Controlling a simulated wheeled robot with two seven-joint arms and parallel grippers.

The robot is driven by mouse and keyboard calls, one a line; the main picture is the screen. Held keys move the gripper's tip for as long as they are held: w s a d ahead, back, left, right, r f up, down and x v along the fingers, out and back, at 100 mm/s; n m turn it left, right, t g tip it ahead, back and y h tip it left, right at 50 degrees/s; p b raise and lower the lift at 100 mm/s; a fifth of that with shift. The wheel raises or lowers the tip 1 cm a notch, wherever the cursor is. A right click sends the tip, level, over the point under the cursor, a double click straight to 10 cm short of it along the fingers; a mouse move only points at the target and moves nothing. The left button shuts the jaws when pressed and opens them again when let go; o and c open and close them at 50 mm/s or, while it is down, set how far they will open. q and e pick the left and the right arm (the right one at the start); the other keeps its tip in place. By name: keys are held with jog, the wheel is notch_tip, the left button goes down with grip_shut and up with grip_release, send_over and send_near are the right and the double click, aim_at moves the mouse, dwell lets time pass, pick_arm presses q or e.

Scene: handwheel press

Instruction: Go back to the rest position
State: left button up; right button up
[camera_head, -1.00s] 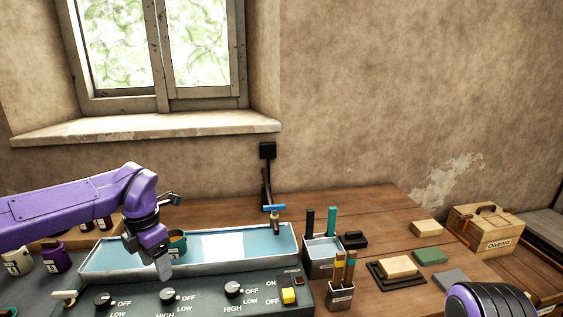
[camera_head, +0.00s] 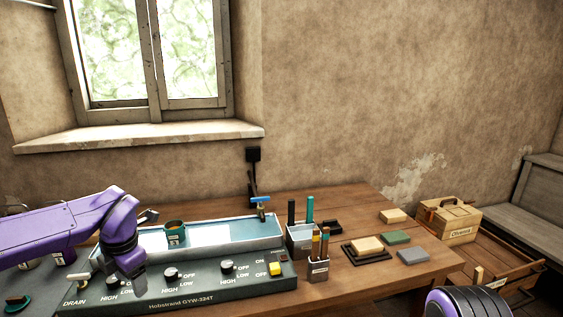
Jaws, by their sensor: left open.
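My left arm comes in from the left, and its gripper (camera_head: 138,268) hangs above the left part of the grey control panel (camera_head: 200,290). Its fingers are small and partly hidden by the wrist, and I see nothing held in them. A teal cup (camera_head: 174,233) with a label stands in the long water basin (camera_head: 238,232), to the right of the gripper and apart from it. Of my right arm only a purple and black rounded part shows at the bottom right; its gripper is out of view.
The panel carries black knobs and a yellow switch (camera_head: 275,268). A blue-handled tap (camera_head: 261,202) stands over the basin's right end. Right of it are tool holders (camera_head: 318,270), several blocks (camera_head: 398,237) and a wooden box (camera_head: 447,218). Bare tabletop lies at the front right.

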pick_arm(q)
jog(key=s+d+f+m+t+y, duration=0.25)
jog(key=f+m, duration=0.35)
jog(key=f, duration=0.5)
jog(key=s+d+f+m+t+y, duration=0.1)
jog(key=s+f+m+t+y, duration=0.15)
jog(key=f+m, duration=0.55)
jog(key=s+f+m+g+h, duration=0.1)
jog(key=s+f+m, duration=0.2)
jog(key=s, duration=0.6)
jog(key=s+f+m+g+h+b, duration=0.1)
jog(key=s+f+m, duration=0.2)
jog(key=s+f, duration=0.5)
jog(key=s+f+m+g+h, duration=0.1)
jog(key=s+f+m, duration=0.2)
jog(key=s+f, duration=0.3)
jog(key=s, duration=0.4)
jog(key=shift+m, duration=0.3)
